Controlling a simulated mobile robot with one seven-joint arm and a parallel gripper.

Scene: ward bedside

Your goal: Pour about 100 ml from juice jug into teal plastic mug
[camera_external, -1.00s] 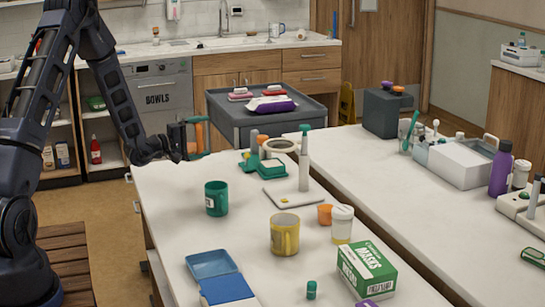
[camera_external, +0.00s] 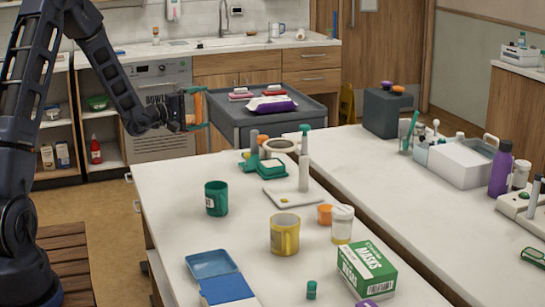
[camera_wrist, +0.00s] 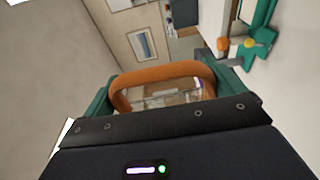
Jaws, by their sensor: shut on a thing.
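My gripper (camera_external: 192,109) is shut on an orange-edged object that looks like the juice jug (camera_external: 198,106), held in the air above the table's far left corner. In the wrist view the jug's orange rim or handle (camera_wrist: 163,74) shows between the teal fingers, with a see-through area inside it. Any juice in it and its level cannot be made out. The teal plastic mug (camera_external: 216,198), with a white label, stands upright on the white table (camera_external: 175,190). It is below and nearer the camera than my gripper, well apart from it. Its inside is dark.
A blue open case (camera_external: 213,264) and a masks box (camera_external: 366,268) lie nearer. The table's left side is clear.

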